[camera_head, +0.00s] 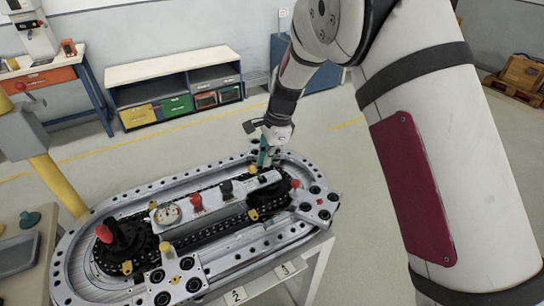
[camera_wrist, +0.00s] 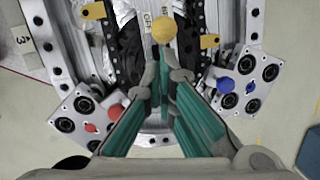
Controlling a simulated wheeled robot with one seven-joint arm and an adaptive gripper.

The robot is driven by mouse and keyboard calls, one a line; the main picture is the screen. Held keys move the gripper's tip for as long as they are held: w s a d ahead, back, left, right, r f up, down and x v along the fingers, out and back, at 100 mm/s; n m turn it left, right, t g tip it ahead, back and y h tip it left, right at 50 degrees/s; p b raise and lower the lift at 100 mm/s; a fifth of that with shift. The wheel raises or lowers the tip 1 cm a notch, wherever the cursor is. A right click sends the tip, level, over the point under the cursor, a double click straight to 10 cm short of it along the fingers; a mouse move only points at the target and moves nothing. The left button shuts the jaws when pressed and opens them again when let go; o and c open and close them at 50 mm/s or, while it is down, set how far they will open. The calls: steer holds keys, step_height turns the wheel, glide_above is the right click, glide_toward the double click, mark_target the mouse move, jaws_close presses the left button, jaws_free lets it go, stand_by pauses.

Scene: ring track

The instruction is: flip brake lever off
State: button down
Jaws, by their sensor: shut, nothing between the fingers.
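A grey ring-shaped track (camera_head: 68,268) fills the table top, with several levers and knobs on it. A yellow ball knob (camera_wrist: 163,30) is just beyond my fingertips in the wrist view, near a white label that seems to read "OFF". It looks like the yellow knob (camera_head: 252,170) in the head view, probably the brake lever's end, though I cannot be sure. My gripper (camera_head: 264,158) hangs over the track's far side, close to that knob. In the wrist view my teal-fingered gripper (camera_wrist: 161,85) is shut and empty. The lever's shaft is mostly hidden.
A yellow post (camera_head: 58,185) stands left.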

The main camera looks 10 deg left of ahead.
steer(key=shift+s+a, duration=0.35)
steer(key=shift+a, duration=0.15)
stand_by(0.4)
steer(key=d+v, duration=0.1)
steer(key=v, duration=1.2)
steer(key=shift+w+d+b, duration=0.25)
steer(key=shift+w+b, duration=0.05)
steer(key=shift+f, duration=0.1)
